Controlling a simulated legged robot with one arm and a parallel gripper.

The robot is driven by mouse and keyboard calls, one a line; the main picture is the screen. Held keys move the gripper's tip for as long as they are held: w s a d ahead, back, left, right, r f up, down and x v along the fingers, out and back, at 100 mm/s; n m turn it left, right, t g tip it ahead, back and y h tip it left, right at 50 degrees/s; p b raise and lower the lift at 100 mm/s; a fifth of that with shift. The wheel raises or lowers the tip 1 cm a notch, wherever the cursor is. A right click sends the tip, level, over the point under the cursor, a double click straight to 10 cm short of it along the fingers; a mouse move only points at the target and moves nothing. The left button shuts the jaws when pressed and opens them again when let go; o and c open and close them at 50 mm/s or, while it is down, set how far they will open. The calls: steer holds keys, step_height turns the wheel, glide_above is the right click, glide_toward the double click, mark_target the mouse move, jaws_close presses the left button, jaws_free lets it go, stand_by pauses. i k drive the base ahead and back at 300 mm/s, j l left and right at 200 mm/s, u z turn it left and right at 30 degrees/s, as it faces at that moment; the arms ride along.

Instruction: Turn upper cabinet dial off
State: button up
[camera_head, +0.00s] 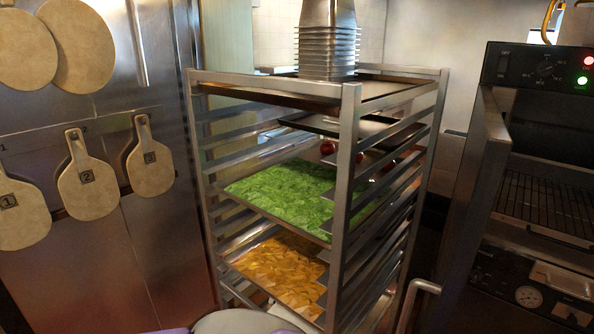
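The upper cabinet (495,70) stands at the right edge of the picture, partly cut off. Its black control panel runs along the top. The dial (545,68) is a small dark round knob with pale marks around it; its exact pointer position is too small to read. A red light (588,60) and a green light (581,80) glow to the right of the dial. A small switch (503,63) sits at the panel's left end. My gripper is not in view, and nothing touches the dial.
A metal tray rack (350,150) with trays of green and orange food stands left of the cabinet. Stacked metal pans (327,45) top it. A lower unit with a gauge (528,296) is below the cabinet. Paddle boards (88,187) hang on the left steel doors.

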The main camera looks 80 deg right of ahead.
mark_target(544, 69)
steer(key=z, duration=0.45)
steer(key=i+j+z, duration=0.1)
steer(key=z, duration=0.35)
steer(key=i+z, duration=0.1)
steer(key=z, duration=0.35)
steer(key=j+z, duration=0.1)
steer(key=z, duration=2.35)
steer(key=l+z, duration=0.25)
steer(key=k+l, duration=0.05)
steer(key=l, duration=0.05)
